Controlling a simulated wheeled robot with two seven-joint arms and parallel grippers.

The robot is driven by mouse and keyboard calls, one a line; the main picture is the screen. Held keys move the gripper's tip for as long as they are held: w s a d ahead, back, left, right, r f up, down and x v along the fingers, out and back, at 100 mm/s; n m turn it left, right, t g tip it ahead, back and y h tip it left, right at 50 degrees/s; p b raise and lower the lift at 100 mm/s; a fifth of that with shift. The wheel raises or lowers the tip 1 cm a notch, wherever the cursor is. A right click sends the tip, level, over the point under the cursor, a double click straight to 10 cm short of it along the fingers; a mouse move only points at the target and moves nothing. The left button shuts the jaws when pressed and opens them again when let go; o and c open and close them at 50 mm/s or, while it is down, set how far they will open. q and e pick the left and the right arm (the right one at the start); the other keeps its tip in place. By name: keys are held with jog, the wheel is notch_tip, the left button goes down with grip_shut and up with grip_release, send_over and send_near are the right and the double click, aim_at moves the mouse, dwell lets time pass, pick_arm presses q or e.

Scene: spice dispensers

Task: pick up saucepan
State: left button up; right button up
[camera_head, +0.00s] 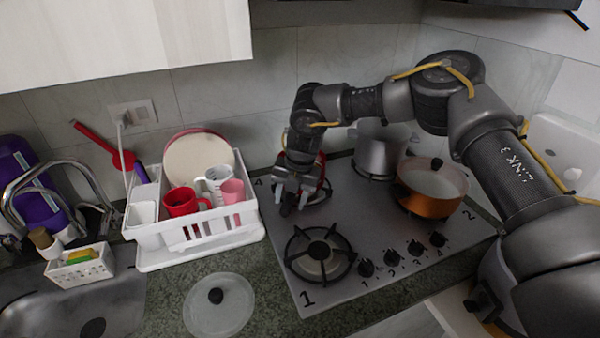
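A silver pot (378,157) stands on a back burner, its upper part partly hidden by my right arm. An orange-copper pot (428,204) with a glass lid and dark knob stands to its right on the hob. I cannot tell which of them is called the saucepan. My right gripper (293,202) points down over the back left of the hob, well left of both pots. A red-rimmed item (323,172) shows just behind it, mostly hidden; contact is unclear. The small dark fingers do not show clearly whether they are open. My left gripper is out of view.
A white dish rack (215,235) with mugs and a plate stands left of the hob (350,262). A loose glass lid (220,312) lies on the counter in front. The front left burner (319,253) is empty. A sink (65,305) is at far left.

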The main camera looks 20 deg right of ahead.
aim_at(288, 199)
jog(key=shift+s, duration=0.15)
grip_shut()
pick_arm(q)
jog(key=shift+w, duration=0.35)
pick_arm(e)
jog(key=shift+w+r, duration=0.1)
jog(key=shift+w, duration=0.1)
